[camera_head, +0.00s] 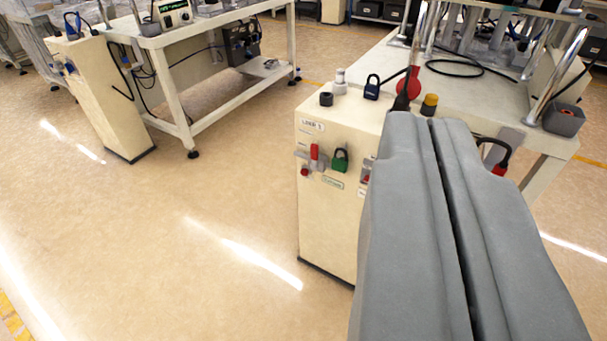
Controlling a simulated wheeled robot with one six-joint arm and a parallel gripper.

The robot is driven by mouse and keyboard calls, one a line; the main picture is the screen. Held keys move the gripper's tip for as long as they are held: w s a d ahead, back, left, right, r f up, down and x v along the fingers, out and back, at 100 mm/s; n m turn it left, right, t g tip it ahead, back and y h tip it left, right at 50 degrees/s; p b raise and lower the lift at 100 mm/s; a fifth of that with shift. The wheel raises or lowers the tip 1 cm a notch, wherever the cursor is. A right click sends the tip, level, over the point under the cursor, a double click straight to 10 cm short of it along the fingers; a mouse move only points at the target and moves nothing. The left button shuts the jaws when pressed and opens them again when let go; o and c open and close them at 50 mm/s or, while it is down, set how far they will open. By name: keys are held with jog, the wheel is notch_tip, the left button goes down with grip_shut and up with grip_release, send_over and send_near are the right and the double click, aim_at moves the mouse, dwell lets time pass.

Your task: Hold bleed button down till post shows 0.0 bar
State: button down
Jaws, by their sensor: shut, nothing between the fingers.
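A cream post (325,225) with a label at its upper left stands right of centre. On its top are a black button-like cap (326,99), a pale grey fitting (340,83), a dark blue padlock (372,88), a red round tag (409,85) and a yellow knob on a dark base (430,104). I cannot tell which is the bleed button. My gripper (425,116) is shut and empty, its grey fingers side by side, tips near the black plug and yellow knob. Contact cannot be told. It hides the post's right side; no pressure reading shows.
The post's front carries a red lever (314,155) and a green padlock (340,160). A cream bench (470,92) with cables and metal legs stands behind it. Another post (105,95) and bench (190,38) stand at the left. The floor at lower left is clear.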

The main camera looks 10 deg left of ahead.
aim_at(305, 172)
jog(key=w+a+f+n+y, duration=0.1)
jog(key=w+a+f+n, duration=0.15)
jog(key=w+f, duration=0.55)
jog(key=w+a+f+n+y, duration=0.1)
jog(key=w+a+f+n, duration=0.2)
jog(key=w, duration=0.9)
jog(key=w+a+f+n+y, duration=0.1)
jog(key=w+a+f+n, duration=0.1)
jog(key=w+f, duration=0.6)
jog(key=w+a+f+n+y, duration=0.1)
jog(key=w+a+f+n, duration=0.1)
jog(key=f, duration=0.9)
jog(key=w+a+f+n+g+y, duration=0.1)
jog(key=w+a+f, duration=0.4)
jog(key=f, duration=0.6)
jog(key=w+a+f+n+g+y, duration=0.1)
jog(key=w+a+f+n+y, duration=0.2)
jog(key=f, duration=0.8)
jog(key=shift+w+a+n, duration=0.6)
jog(key=shift+w+n, duration=0.35)
jog(key=shift+w, duration=0.1)
jog(key=shift+w, duration=0.15)
jog(key=w+d, duration=0.2)
jog(key=w, duration=0.6)
jog(key=shift+d, duration=0.35)
jog(key=shift+w, duration=0.2)
jog(key=shift+w+d, duration=0.15)
jog(key=shift+w, duration=0.15)
